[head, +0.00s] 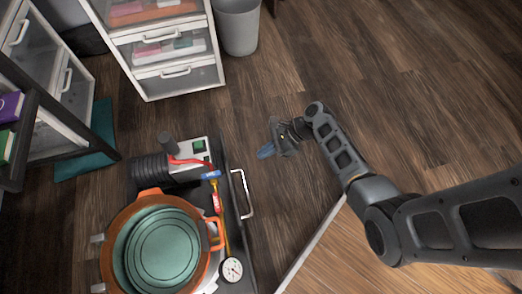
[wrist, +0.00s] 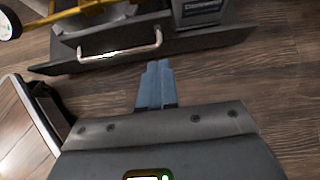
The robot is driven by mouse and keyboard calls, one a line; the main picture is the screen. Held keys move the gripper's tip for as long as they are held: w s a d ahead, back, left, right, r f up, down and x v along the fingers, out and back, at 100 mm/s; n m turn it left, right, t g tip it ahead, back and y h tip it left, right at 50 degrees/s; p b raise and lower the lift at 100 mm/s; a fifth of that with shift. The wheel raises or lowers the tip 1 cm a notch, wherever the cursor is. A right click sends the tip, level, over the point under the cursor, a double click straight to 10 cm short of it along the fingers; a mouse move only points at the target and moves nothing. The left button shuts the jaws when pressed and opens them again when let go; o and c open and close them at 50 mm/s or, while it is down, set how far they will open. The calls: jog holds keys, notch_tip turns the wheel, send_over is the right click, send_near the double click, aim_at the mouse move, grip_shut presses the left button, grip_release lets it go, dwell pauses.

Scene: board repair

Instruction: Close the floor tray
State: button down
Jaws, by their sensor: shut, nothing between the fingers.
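The floor tray (head: 235,160) is a dark tray low over the wood floor at the lower left of the head view. It has a metal bar handle (head: 242,194) on its right side. In the wrist view the tray's dark front (wrist: 200,43) and its handle (wrist: 120,47) show across the top. My gripper (head: 265,151) is shut and empty, to the upper right of the handle in the head view. In the wrist view its blue fingertips (wrist: 155,80) are together and point toward the tray front, apart from it. The tray's far side is hidden by its load.
The tray holds an orange pot (head: 209,250) with a green lid, a gauge (head: 230,270), a black coil and tools. A white drawer unit (head: 185,82) and grey bin (head: 237,25) stand behind. A wooden tabletop (head: 370,255) is at lower right. Floor at upper right is clear.

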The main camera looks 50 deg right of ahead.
aim_at(230, 170)
jog(key=b+x, duration=0.1)
jog(key=x, duration=0.2)
jog(key=b+x, duration=0.1)
jog(key=x, duration=0.2)
jog(key=r+b+x, duration=0.1)
jog(key=b+x, duration=0.1)
jog(key=x, duration=0.1)
jog(key=shift+w+a, duration=0.25)
jog(key=shift+a, duration=0.15)
jog(key=shift+w+a+r, duration=0.15)
jog(key=shift+w+a, duration=0.3)
jog(key=shift+a, duration=0.2)
